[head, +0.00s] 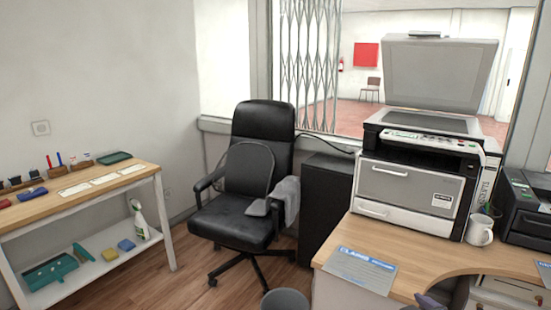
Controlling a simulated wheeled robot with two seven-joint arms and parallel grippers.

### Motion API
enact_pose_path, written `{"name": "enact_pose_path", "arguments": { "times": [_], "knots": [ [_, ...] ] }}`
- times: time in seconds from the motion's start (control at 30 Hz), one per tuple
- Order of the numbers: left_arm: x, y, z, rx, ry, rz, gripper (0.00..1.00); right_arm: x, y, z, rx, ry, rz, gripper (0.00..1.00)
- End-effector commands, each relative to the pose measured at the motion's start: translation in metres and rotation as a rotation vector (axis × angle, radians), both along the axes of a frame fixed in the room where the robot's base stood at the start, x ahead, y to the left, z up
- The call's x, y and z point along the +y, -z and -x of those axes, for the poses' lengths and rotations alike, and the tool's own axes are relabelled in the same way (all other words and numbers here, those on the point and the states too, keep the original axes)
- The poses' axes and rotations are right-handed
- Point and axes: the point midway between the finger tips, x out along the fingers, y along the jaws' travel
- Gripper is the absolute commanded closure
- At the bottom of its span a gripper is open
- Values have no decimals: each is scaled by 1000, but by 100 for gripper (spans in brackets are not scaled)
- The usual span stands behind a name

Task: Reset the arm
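Neither arm shows clearly in the head view. A small dark purple and grey shape (440,297) is cut off by the bottom edge, in front of the desk's curved edge. It may be part of my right gripper; its fingers cannot be made out, nor whether it holds anything. My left gripper is out of view. The wooden desk (335,262) stands at the right with a printer (412,187), its lid raised, a white mug (480,230) and a blue-and-grey printed sheet (359,269).
A black office chair (240,219) and a grey bin (285,300) stand mid-floor. A shelved workbench (105,190) on the left holds stamps, cards, a spray bottle (139,222) and sponges. A dark printer (527,210) sits at the far right. Floor shows between workbench and chair.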

Motion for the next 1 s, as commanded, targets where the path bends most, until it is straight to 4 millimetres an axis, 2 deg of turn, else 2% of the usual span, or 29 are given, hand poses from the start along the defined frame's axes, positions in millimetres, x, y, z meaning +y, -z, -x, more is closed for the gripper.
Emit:
{"name": "enact_pose_path", "arguments": {
  "times": [0.03,0.1,0.17,0.2,0.3,0.4,0.5,0.6,0.67,1.0],
  "knots": [
    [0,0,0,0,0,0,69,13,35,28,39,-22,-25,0],
    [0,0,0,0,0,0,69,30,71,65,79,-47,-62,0],
    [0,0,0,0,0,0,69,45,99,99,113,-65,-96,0],
    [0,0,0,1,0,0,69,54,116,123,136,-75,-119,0],
    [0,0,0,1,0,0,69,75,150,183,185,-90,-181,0],
    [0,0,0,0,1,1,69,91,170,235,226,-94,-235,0],
    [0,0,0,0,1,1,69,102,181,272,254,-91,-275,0],
    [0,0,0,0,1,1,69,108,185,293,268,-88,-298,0],
    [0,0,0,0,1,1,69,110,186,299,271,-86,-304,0],
    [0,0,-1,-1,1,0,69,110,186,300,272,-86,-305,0]
  ]
}}
